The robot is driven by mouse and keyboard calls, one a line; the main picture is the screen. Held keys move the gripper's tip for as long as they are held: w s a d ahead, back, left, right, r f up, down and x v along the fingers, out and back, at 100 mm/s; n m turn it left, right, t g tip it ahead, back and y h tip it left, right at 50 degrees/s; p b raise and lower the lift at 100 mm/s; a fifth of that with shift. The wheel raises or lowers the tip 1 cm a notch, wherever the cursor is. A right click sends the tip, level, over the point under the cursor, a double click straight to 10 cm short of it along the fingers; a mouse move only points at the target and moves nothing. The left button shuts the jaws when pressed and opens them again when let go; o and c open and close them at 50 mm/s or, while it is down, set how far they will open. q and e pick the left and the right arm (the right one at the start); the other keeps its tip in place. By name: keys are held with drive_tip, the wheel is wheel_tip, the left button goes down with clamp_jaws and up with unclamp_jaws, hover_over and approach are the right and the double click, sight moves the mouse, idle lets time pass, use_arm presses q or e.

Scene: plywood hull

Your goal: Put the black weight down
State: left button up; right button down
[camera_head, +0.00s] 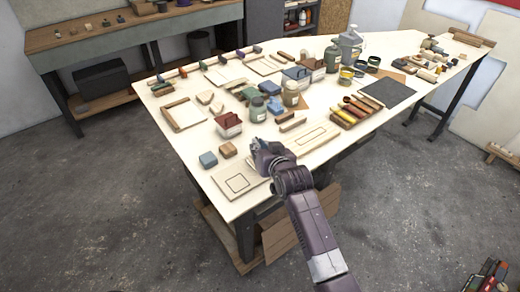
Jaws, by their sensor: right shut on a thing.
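My right gripper (262,146) is over the front part of the pale table (222,193), at the end of my arm coming up from the lower right. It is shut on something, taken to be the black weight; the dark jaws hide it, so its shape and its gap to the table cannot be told. A wooden board with a rectangle outline (240,182) lies at the table's front corner, left of and below the gripper. Another outlined board (310,135) lies right of the gripper. My left gripper is not in view.
A blue block (208,160) and a brown block (228,150) stand left of the gripper. A red-and-white box (229,125), jars (291,93) and a tray of coloured tools (355,110) stand farther back. A dark mat (387,93) lies at the right.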

drive_tip(key=shift+w+f, duration=0.15)
drive_tip(key=shift+f, duration=0.1)
drive_tip(key=c, duration=2.4)
unclamp_jaws()
drive_tip(key=shift+f, duration=0.1)
drive_tip(key=shift+o, duration=1.6)
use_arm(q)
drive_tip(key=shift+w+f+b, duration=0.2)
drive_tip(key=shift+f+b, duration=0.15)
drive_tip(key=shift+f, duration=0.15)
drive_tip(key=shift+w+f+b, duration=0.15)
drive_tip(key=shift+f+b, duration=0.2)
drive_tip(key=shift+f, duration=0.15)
use_arm(e)
drive_tip(key=v, duration=1.2)
